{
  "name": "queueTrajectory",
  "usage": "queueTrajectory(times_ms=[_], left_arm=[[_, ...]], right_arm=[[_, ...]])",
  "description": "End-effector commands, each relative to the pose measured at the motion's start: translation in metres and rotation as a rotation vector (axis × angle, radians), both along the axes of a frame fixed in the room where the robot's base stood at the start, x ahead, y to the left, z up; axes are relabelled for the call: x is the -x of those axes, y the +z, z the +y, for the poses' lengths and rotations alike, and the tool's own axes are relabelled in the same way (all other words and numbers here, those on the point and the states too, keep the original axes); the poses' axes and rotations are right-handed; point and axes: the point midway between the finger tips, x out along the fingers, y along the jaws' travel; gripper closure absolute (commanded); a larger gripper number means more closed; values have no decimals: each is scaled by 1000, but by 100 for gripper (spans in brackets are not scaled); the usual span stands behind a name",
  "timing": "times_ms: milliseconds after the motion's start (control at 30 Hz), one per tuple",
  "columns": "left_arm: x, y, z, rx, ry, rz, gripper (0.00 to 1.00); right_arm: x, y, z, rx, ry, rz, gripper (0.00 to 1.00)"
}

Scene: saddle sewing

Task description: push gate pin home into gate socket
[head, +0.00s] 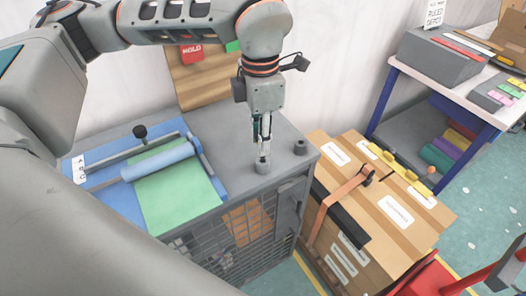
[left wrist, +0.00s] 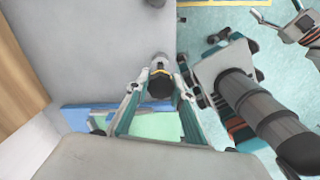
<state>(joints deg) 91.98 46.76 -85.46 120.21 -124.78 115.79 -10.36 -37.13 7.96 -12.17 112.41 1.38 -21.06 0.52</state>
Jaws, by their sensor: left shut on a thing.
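My left gripper (head: 263,138) points down over the grey cabinet top, near its front edge. It is shut on the gate pin (head: 263,151), a small upright grey piece between the fingertips. In the left wrist view, the gate pin (left wrist: 160,86) shows a black end with a pale, yellow-banded part beyond it, between the fingers. The gate socket (head: 262,168) is a short grey collar directly under the pin. The pin's lower end appears to meet the socket, but its depth cannot be told. My right gripper is not in view.
A second dark post (head: 300,147) stands to the right on the cabinet top (head: 285,133). A green sheet (head: 180,190) and blue roller (head: 158,162) lie to the left. Strapped cardboard boxes (head: 395,215) stand right of the mesh-fronted cabinet. A shelf table (head: 455,92) stands at the back right.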

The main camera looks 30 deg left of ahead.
Motion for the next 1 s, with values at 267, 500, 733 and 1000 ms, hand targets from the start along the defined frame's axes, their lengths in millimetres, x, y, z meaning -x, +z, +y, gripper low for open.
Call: queueTrajectory(times_ms=[267, 500, 733, 1000], left_arm=[[0, 0, 0, 0, 0, 0, 100], [0, 9, 0, 0, 0, -1, 100], [0, 26, 0, 0, 0, -1, 100], [0, 41, 0, 0, 0, 0, 100]], right_arm=[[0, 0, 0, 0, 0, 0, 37], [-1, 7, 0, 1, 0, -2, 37], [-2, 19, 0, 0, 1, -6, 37], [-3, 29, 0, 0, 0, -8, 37]])
